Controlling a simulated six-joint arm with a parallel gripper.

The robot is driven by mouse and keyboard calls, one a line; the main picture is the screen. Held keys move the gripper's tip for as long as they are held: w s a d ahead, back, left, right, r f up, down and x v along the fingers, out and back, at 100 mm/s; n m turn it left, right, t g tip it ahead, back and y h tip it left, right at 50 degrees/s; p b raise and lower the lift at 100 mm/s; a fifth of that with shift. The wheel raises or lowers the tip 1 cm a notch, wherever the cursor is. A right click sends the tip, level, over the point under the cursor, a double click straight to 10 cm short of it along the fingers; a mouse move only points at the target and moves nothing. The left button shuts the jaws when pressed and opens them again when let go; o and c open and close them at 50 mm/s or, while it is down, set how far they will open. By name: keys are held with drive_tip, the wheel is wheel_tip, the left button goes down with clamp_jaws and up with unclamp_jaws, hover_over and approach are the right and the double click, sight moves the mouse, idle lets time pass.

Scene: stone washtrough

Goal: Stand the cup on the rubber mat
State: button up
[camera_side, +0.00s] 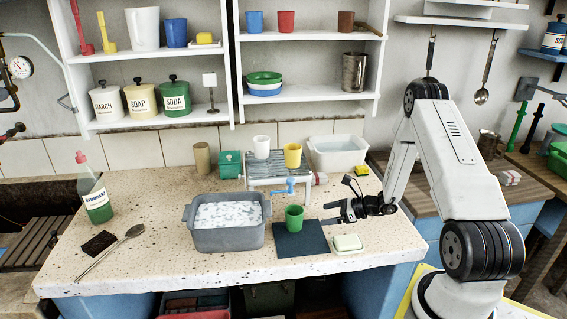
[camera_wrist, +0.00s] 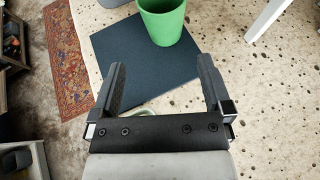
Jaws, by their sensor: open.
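A green cup (camera_side: 294,218) stands upright on the dark blue rubber mat (camera_side: 300,244), near the mat's back edge. In the wrist view the green cup (camera_wrist: 163,20) is at the top, partly cut off by the frame, with the mat (camera_wrist: 135,60) under and around it. My gripper (camera_side: 335,213) is just right of the cup in the side view, apart from it. In the wrist view my gripper (camera_wrist: 162,80) has its two fingers spread wide with nothing between them, and the cup lies beyond the fingertips.
A grey basin of suds (camera_side: 228,222) stands left of the mat. A soap dish (camera_side: 347,243) sits at the mat's right. Behind is a rack (camera_side: 278,170) with a white cup (camera_side: 261,147) and a yellow cup (camera_side: 292,155). The front right counter is clear.

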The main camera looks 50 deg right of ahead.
drive_tip(key=s+a+r+n+g+h, duration=0.1)
drive_tip(key=s+a+r+n+g, duration=0.2)
drive_tip(key=a+r+n, duration=0.2)
drive_tip(key=s+a+r+n+g+h, duration=0.2)
drive_tip(key=s+a+r+n+g, duration=0.1)
drive_tip(key=a+n, duration=0.9)
drive_tip(key=s+a+r+n+g+h, duration=0.2)
drive_tip(key=a+r+n, duration=0.4)
drive_tip(key=n, duration=0.8)
drive_tip(key=shift+s+a+r+g, duration=0.35)
drive_tip(key=shift+s+a+g, duration=0.15)
drive_tip(key=shift+a+g, duration=0.55)
drive_tip(key=shift+a, duration=0.15)
